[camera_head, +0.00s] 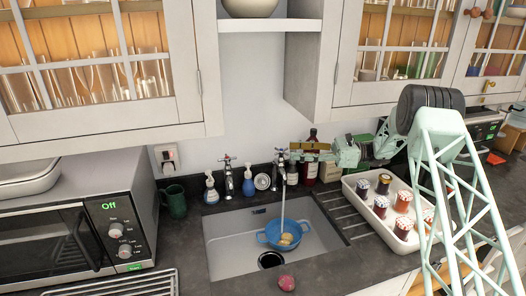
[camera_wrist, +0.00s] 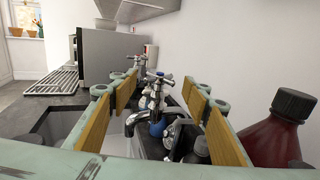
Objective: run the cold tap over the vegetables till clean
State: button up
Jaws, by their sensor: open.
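A blue two-handled colander (camera_head: 270,238) stands in the sink (camera_head: 225,250) with yellowish vegetables (camera_head: 287,239) in it. Two cross-handled taps stand behind the sink, a left tap (camera_head: 228,178) and a right tap (camera_head: 280,160). A pale vertical stream (camera_head: 283,205) runs from the right tap down into the colander. I cannot tell whether a finger touches the handle.
A dark red bottle (camera_head: 307,165), also in the wrist view (camera_wrist: 275,130), stands close to my gripper. Soap bottles (camera_head: 211,190) and a green mug (camera_head: 175,201) stand behind the sink. A white tray (camera_head: 365,208) of jars is right. A reddish round item (camera_head: 286,282) lies in front.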

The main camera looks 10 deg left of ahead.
jog(key=s+a, duration=0.1)
jog(key=a, duration=1.2)
jog(key=shift+a, duration=0.3)
jog(key=shift+c, duration=0.5)
jog(key=c, duration=0.9)
jog(key=shift+c, duration=1.1)
